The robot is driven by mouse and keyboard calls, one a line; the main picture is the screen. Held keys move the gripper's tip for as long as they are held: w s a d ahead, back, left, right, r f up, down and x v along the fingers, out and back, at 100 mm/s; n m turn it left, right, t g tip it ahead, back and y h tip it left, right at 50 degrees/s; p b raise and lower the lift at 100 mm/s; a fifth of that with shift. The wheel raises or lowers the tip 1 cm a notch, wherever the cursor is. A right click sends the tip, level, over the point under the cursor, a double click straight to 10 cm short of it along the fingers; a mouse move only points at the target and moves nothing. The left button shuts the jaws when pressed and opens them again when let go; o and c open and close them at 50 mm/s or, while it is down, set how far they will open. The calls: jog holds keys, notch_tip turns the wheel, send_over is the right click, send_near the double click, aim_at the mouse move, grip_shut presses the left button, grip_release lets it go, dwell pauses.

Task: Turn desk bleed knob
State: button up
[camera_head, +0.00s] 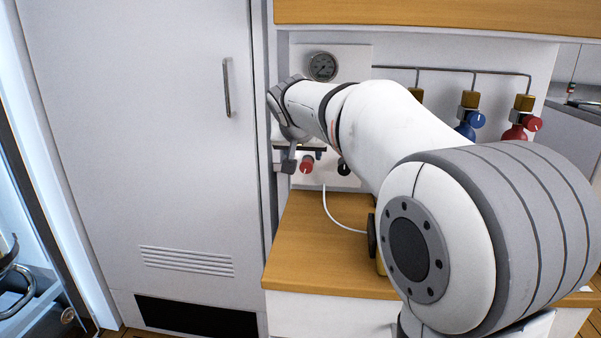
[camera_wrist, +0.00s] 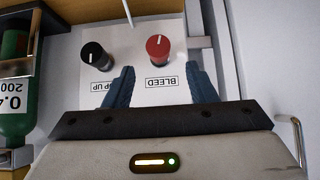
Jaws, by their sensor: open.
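The bleed knob is red with a white pointer line. In the wrist view the red knob (camera_wrist: 158,49) stands on a white panel (camera_wrist: 135,88) above an upside-down BLEED label (camera_wrist: 162,84). It also shows in the head view (camera_head: 307,164), below my gripper's end. My gripper (camera_wrist: 160,85) is open, with its two blue-grey fingers apart and nothing between their tips but the label area. The knob lies just beyond the fingertips, roughly centred between them. Contact is not visible. In the head view the gripper (camera_head: 289,163) is mostly side-on and partly hidden.
A black knob (camera_wrist: 95,55) sits beside the red one, labelled with partly hidden text ending "P UP". A green cylinder (camera_wrist: 14,85) stands at the wrist view's left. A gauge (camera_head: 322,66), a white hose (camera_head: 338,222), a wooden desk (camera_head: 310,255) and a tall cabinet door (camera_head: 140,130) surround the panel.

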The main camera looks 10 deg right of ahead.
aim_at(305, 163)
jog(key=b+x, duration=0.1)
jog(key=x, duration=0.5)
jog(key=shift+w+d+f, duration=0.1)
jog(key=shift+w+f, duration=0.1)
jog(key=shift+f, duration=0.05)
jog(key=c, duration=0.9)
jog(key=shift+a, duration=0.3)
jog(key=shift+c, duration=0.3)
jog(key=shift+d, duration=0.2)
